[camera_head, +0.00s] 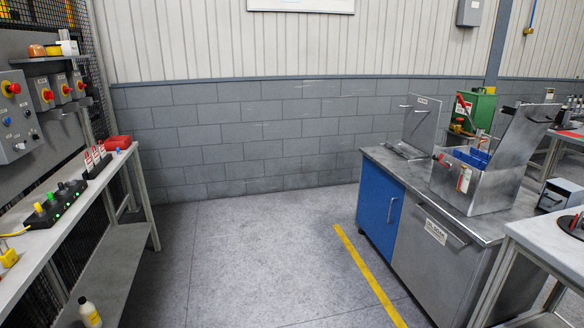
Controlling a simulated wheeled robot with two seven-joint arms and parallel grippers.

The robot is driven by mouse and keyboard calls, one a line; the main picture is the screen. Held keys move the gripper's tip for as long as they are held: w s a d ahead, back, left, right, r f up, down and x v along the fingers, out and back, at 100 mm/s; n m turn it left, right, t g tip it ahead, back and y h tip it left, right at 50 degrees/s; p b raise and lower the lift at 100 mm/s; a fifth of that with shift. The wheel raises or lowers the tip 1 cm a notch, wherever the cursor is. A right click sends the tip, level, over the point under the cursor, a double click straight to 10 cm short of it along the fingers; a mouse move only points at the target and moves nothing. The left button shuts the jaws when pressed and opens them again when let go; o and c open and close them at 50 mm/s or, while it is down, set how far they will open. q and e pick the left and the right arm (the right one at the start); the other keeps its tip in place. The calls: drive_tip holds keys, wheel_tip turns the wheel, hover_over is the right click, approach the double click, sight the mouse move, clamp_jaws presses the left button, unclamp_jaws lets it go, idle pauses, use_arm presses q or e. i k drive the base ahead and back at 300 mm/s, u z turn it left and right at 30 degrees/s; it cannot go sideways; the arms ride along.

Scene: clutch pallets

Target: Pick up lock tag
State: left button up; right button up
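No gripper of mine shows in the head view. Several small red-and-white upright pieces (96,156) stand in a black rack on the left bench; they look like tags, but their print is too small to read. A red-and-white piece (464,180) also shows at the front of the open metal box (480,192) on the right cabinet. Another red-and-white sign or tag (461,106) is by the green case (476,108) behind it. I cannot tell which of these is the lock tag.
The left bench (50,236) also holds a red block (118,142) and a black strip with coloured knobs (56,204). Control boxes with red buttons (12,88) hang above. A bottle (89,312) stands low. The floor between bench and blue-doored cabinet (380,204) is clear.

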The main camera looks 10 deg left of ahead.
sight(95, 155)
drive_tip(key=u, duration=0.25)
drive_tip(key=i, duration=2.1)
drive_tip(key=u, duration=0.35)
drive_tip(key=i, duration=2)
drive_tip(key=u, duration=0.7)
drive_tip(key=i, duration=2)
drive_tip(key=u, duration=2)
drive_tip(key=i, duration=1.15)
drive_tip(key=u, duration=1.15)
drive_tip(key=i, duration=0.3)
drive_tip(key=u, duration=0.15)
